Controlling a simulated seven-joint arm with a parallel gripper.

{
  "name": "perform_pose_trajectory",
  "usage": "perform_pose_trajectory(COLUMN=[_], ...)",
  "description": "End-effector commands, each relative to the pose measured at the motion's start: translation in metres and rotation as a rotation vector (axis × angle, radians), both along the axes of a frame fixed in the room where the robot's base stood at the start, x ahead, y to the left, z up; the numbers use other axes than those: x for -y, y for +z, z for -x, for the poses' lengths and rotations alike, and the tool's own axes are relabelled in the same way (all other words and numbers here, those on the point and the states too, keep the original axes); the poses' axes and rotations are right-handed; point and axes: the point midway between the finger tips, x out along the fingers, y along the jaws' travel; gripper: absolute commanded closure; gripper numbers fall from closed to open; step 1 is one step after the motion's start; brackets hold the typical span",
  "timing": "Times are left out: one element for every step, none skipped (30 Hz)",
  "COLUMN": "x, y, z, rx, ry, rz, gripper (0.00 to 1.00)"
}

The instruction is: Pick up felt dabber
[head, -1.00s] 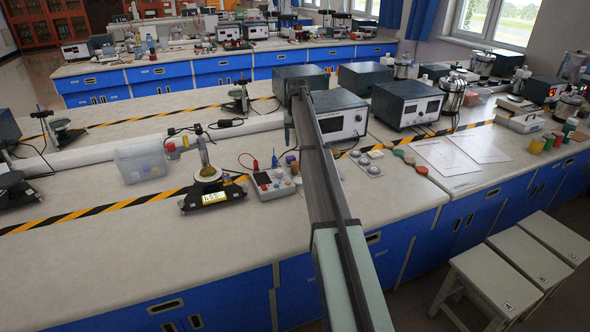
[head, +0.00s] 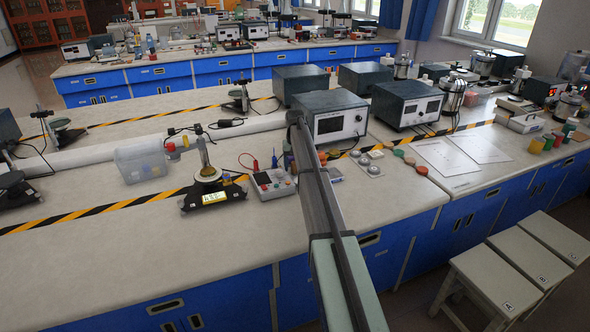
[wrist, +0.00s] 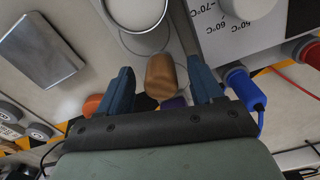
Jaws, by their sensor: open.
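A brown, wood-coloured cylinder (wrist: 161,77), which looks like the felt dabber, lies between the two blue fingers of my gripper (wrist: 159,66) in the wrist view. A gap shows on each side of it, so the fingers are open and apart from it. A dark purple part (wrist: 174,103) shows just behind it, partly hidden by the gripper's body; I cannot tell if it belongs to the same thing. In the head view my arm covers the dabber, and only a bit of the gripper shows beside the arm's end.
A meter box (head: 272,183) with red and blue plugs stands close by; its blue plug (wrist: 245,86) is near the right finger. A round white dish (wrist: 137,12) and a metal block (wrist: 37,50) lie near the fingers. A power supply (head: 338,115) stands behind.

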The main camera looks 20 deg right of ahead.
Motion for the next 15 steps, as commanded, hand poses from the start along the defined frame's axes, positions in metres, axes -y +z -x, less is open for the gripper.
perform_pose_trajectory(x=[0.0000, 0.0000, 0.0000, 0.0000, 0.0000, 0.0000, -0.0001, -0.0001, -0.0001, -0.0001, -0.0001, -0.0001, -0.0001, -0.0001, -0.0001], y=[-0.0036, -0.0046, -0.0050, -0.0050, -0.0048, -0.0047, -0.0047, -0.0046, -0.0046, -0.0045, -0.0045, -0.0044, -0.0044, -0.0044, -0.0044], z=[0.0001, 0.0000, 0.0000, -0.0001, -0.0001, -0.0001, -0.0001, -0.0001, -0.0001, -0.0001, -0.0001, -0.0001, -0.0001, -0.0001, -0.0001], rx=[0.000, 0.000, 0.000, 0.000, 0.000, 0.000, 0.000, 0.000, 0.000, 0.000, 0.000, 0.000, 0.000, 0.000, 0.000], ry=[0.000, 0.000, 0.000, 0.000, 0.000, 0.000, 0.001, 0.001, 0.001, 0.001, 0.001, 0.001, 0.001, 0.001, 0.001], rz=[0.000, 0.000, 0.000, 0.000, 0.000, 0.000, 0.000, 0.000, 0.000, 0.000, 0.000, 0.000, 0.000, 0.000, 0.000], gripper=[0.34, 0.34, 0.34, 0.34, 0.34, 0.34, 0.34, 0.34, 0.38, 0.41, 0.44, 0.48, 0.51, 0.53, 0.57])
